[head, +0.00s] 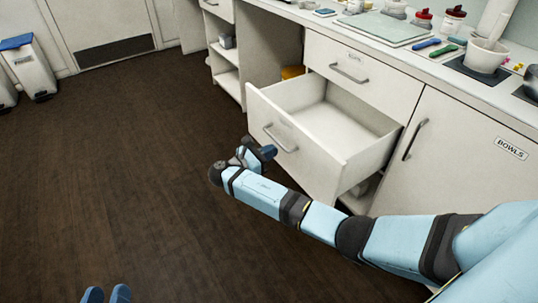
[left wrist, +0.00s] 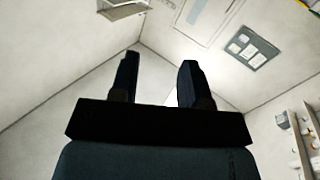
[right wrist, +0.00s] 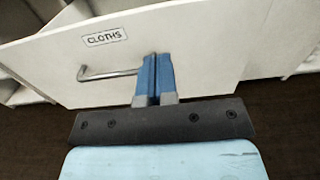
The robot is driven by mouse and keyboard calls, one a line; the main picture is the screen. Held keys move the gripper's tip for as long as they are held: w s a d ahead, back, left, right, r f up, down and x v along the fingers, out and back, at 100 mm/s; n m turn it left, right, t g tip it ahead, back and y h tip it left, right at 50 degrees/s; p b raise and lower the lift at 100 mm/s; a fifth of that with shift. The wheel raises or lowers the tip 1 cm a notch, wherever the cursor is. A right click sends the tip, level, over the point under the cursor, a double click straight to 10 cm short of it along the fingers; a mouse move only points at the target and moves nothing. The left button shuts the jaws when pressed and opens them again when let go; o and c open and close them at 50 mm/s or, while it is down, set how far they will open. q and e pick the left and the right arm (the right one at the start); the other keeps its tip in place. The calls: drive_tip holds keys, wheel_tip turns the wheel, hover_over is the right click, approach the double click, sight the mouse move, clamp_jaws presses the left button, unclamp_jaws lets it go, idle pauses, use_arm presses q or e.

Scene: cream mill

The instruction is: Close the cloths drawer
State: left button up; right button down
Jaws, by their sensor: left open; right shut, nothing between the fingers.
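The cloths drawer (head: 312,132) is pulled out from the white cabinet, and its inside looks empty. In the right wrist view its front (right wrist: 205,60) carries a "CLOTHS" label (right wrist: 104,38) and a metal bar handle (right wrist: 105,74). My right gripper (head: 268,151) is at the drawer front near the handle. In the right wrist view its fingers (right wrist: 156,75) are shut with nothing between them, just right of the handle; I cannot tell whether they touch the front. My left gripper (head: 106,294) is open and empty at the bottom of the head view, far from the drawer.
A shut drawer (head: 362,74) is above the cloths drawer, and a cupboard labelled "BOWLS" (head: 470,150) is to its right. Open shelves (head: 228,60) are to the left. The counter holds a mortar (head: 485,56) and jars. The dark floor (head: 120,170) at left is clear.

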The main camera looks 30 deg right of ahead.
drive_tip(key=b, duration=0.2)
approach(304, 136)
drive_tip(key=d, duration=0.4)
drive_tip(key=shift+w+d+b, duration=0.1)
drive_tip(key=shift+d+b, duration=0.35)
drive_tip(key=shift+d, duration=0.75)
use_arm(q)
drive_tip(key=shift+s+d+r+t+h, duration=0.1)
drive_tip(key=shift+d+r+t+h, duration=0.15)
drive_tip(key=shift+d+r+h, duration=0.25)
drive_tip(key=shift+d+r+t+h, duration=0.2)
drive_tip(key=shift+r+t+h, duration=0.1)
drive_tip(key=shift+r, duration=0.25)
use_arm(e)
drive_tip(key=shift+d+r, duration=0.1)
drive_tip(key=shift+d, duration=0.5)
use_arm(q)
drive_tip(key=shift+r, duration=0.1)
use_arm(e)
drive_tip(key=shift+d, duration=0.1)
